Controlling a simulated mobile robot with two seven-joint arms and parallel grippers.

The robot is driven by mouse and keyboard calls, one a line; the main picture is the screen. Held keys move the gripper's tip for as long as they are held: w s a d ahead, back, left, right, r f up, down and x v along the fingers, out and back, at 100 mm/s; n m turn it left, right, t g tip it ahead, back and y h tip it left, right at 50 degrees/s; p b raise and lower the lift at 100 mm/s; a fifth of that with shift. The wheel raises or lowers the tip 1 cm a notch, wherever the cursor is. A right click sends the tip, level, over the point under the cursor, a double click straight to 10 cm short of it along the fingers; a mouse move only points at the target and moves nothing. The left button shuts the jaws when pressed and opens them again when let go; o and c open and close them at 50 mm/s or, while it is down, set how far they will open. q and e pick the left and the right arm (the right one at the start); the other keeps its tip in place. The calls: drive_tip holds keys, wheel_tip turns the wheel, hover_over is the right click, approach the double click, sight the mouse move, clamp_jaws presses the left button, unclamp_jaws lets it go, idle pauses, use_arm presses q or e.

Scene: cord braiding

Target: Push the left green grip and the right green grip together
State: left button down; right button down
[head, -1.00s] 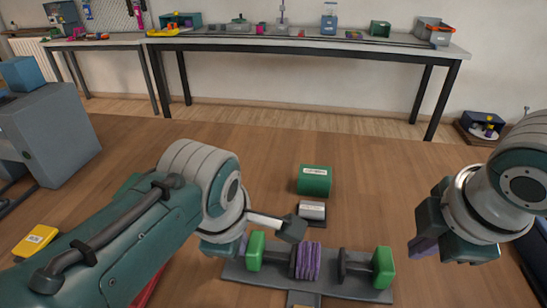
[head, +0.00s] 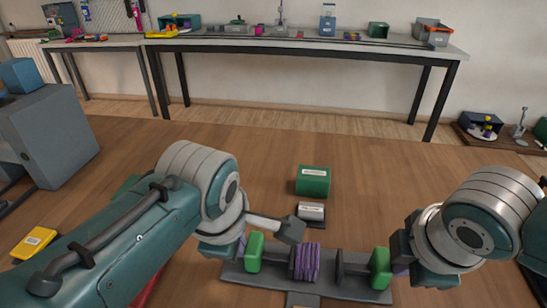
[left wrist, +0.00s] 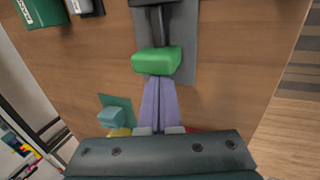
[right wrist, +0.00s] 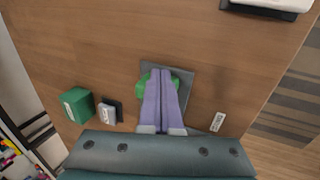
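The left green grip (head: 254,251) and the right green grip (head: 380,268) stand at the two ends of a grey base plate (head: 365,291). Dark rods run inward from both, with a purple cord bundle (head: 306,262) nearer the left one. My left gripper (left wrist: 160,82) is shut and empty, its purple fingertips at the outer face of the left grip, which also shows in the left wrist view (left wrist: 156,61). My right gripper (right wrist: 160,75) is shut and empty beside the right grip's outer side; its fingers partly cover that grip in the right wrist view (right wrist: 144,84). Exact contact is hard to tell.
A yellow labelled box (head: 34,242) lies at the far left. Workbenches (head: 300,42) stand along the back wall. Open wooden surface surrounds the plate.

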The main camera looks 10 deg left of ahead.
sight(377, 264)
use_arm(q)
drive_tip(key=shift+d, duration=0.1)
use_arm(e)
drive_tip(key=shift+a, duration=1.45)
use_arm(q)
drive_tip(key=shift+d, duration=0.35)
use_arm(e)
drive_tip(key=shift+a, duration=0.6)
use_arm(q)
drive_tip(key=shift+a, duration=0.1)
use_arm(e)
drive_tip(key=shift+d, duration=0.2)
use_arm(q)
drive_tip(key=shift+a, duration=0.1)
use_arm(e)
drive_tip(key=shift+d, duration=0.25)
use_arm(q)
drive_tip(key=shift+a, duration=0.15)
use_arm(e)
drive_tip(key=r, duration=0.7)
drive_tip(key=shift+d, duration=0.3)
